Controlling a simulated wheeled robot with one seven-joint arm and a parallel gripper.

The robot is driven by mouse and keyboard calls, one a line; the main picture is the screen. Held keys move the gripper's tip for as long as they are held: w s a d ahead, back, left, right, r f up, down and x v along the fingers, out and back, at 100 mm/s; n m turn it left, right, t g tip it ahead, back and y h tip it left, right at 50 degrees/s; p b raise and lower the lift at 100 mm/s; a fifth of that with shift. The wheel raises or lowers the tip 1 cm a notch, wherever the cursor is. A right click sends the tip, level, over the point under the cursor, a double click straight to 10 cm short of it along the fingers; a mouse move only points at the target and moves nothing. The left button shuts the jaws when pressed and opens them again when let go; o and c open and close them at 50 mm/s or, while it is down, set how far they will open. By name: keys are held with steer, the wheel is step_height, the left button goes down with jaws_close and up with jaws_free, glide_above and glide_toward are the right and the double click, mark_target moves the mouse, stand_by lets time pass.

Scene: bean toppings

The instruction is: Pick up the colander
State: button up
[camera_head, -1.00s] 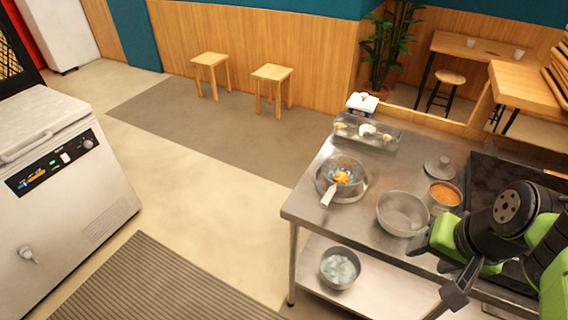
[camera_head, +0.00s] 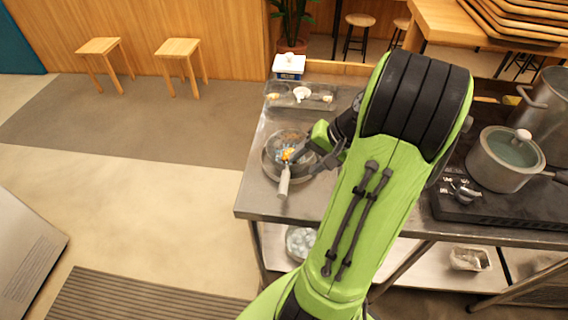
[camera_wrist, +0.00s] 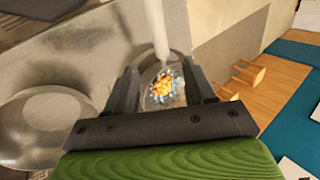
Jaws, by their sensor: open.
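The colander is a round metal strainer with a pale handle (camera_head: 284,181), resting on a metal bowl (camera_head: 271,171) at the left of the steel table. Orange and bluish pieces lie inside it. In the wrist view its handle (camera_wrist: 156,28) runs up the picture from between my fingers. My gripper (camera_head: 316,160) is open and empty, at the right side of the colander. In the wrist view the fingers (camera_wrist: 161,78) stand either side of the colander's contents. I cannot tell whether they touch the rim.
A tray (camera_head: 270,99) with small items and a white scale (camera_head: 289,67) stand behind. An empty metal bowl (camera_wrist: 38,125) is left in the wrist view. A lidded pot (camera_head: 505,165) sits on the stove at right. My arm hides the table's middle.

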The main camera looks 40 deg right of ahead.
mark_target(288, 173)
steer(key=b+x, duration=0.1)
steer(key=x, duration=0.3)
steer(key=shift+d, duration=0.1)
steer(key=b+x, duration=0.2)
steer(key=x, duration=0.3)
steer(key=shift+w+f, duration=0.2)
steer(key=shift+w, duration=0.05)
steer(key=shift+r, duration=0.1)
jaws_close()
